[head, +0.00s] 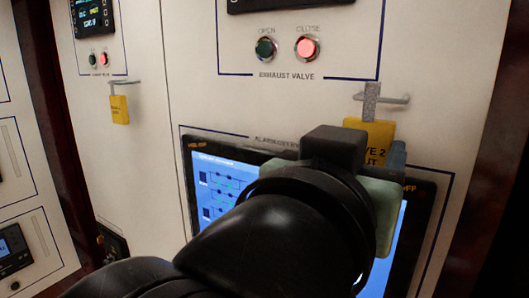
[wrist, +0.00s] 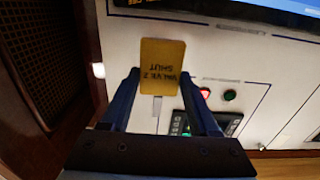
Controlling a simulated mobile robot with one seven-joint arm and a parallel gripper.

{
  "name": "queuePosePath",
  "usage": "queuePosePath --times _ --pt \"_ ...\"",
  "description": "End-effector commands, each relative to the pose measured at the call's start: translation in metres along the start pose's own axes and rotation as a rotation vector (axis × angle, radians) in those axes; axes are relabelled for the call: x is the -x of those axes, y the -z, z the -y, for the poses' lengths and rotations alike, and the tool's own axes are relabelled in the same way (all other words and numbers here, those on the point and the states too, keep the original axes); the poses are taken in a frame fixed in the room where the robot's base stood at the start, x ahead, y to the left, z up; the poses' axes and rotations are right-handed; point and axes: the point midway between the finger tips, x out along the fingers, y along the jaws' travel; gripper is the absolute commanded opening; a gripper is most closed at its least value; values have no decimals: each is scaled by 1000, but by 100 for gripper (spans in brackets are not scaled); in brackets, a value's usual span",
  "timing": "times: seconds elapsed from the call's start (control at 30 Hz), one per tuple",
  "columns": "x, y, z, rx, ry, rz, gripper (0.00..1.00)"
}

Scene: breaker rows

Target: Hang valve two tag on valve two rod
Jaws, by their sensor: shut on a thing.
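The yellow valve two tag (head: 377,131) is in front of the right-hand panel in the head view, partly hidden by my gripper and wrist. Its grey strap (head: 371,90) points up and overlaps the thin metal rod (head: 400,99) below the exhaust valve buttons. I cannot tell whether the strap is looped around the rod or only in front of it. In the wrist view, the tag (wrist: 162,62) shows upside-down lettering "VALVE 2 SHUT". My gripper (wrist: 160,79) is shut on the tag, one finger at each side. The rod is not clear there.
Another yellow tag (head: 119,110) hangs from a rod on the panel to the left. A lit screen (head: 222,185) is behind my arm. A green button (head: 265,48) and a lit red button (head: 307,48) sit above the rod. A dark cabinet edge stands at far right.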

Motion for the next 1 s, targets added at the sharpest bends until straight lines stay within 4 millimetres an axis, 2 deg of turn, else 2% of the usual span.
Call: queuePosePath --times 0.8,0.93,1.0 --pt "-66 0 0 -1 0 1 7" --pt "-75 0 0 -2 1 1 7" --pt "-74 -7 0 -2 2 0 7"
